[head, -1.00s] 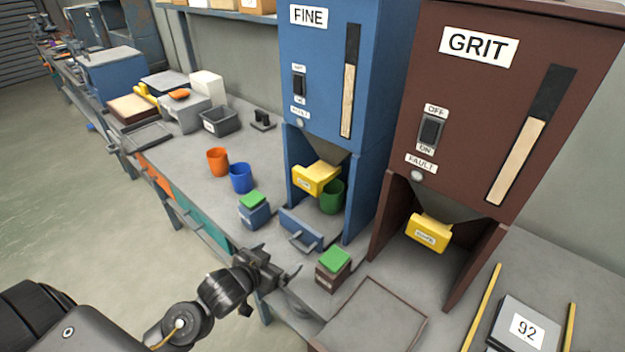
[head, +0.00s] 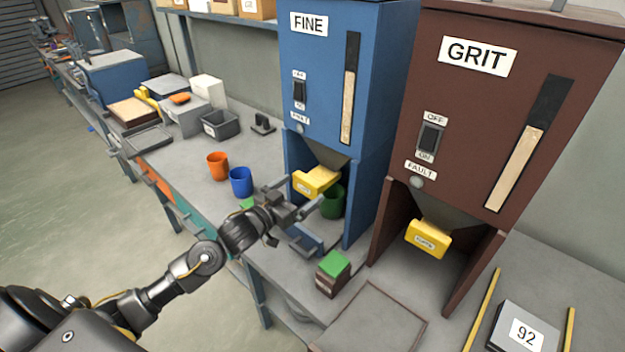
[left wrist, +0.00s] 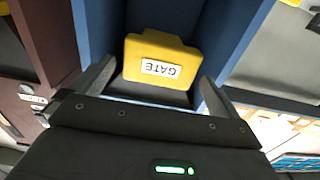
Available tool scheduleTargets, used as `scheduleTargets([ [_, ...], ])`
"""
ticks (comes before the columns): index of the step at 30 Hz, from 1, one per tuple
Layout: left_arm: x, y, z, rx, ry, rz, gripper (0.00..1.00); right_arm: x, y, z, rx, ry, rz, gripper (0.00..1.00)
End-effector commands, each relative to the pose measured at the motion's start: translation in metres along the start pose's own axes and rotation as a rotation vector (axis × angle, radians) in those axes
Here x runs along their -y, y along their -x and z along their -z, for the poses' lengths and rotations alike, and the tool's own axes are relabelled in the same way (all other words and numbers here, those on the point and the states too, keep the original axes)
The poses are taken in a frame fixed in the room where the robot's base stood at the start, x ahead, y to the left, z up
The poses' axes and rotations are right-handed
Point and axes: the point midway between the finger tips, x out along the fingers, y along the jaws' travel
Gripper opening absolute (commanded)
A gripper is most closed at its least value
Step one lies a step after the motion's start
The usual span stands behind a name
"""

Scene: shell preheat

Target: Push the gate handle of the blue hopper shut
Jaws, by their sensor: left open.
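The blue hopper (head: 318,75), labelled FINE, stands on the bench in the head view. Its yellow gate handle (head: 316,181) sticks out under the chute, above a green cup (head: 333,201). In the left wrist view the handle (left wrist: 160,62), labelled GATE, lies straight ahead between my fingers. My left gripper (head: 303,197) is open, in front of and slightly below the handle in the head view. Its two fingers (left wrist: 152,90) flank the handle's near side with gaps; I see no contact. My right gripper is not in view.
The brown GRIT hopper (head: 490,120) with its own yellow handle (head: 428,239) stands to the right. Orange (head: 217,166) and blue (head: 241,181) cups stand left of the blue hopper. A brown box with a green top (head: 333,274) sits at its front right.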

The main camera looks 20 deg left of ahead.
Motion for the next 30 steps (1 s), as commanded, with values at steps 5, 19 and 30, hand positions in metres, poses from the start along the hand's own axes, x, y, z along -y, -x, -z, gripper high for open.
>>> scheduleTargets([
  [5, 0.0, -0.032, 0.002, -0.001, -0.001, 0.001, 1.0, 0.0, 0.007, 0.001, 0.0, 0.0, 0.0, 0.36],
  [19, 0.0, -0.056, -0.001, 0.002, -0.001, 0.0, 1.0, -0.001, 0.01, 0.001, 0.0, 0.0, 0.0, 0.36],
  [30, 0.0, -0.056, -0.001, 0.001, -0.001, 0.0, 0.63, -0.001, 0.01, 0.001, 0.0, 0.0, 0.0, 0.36],
])
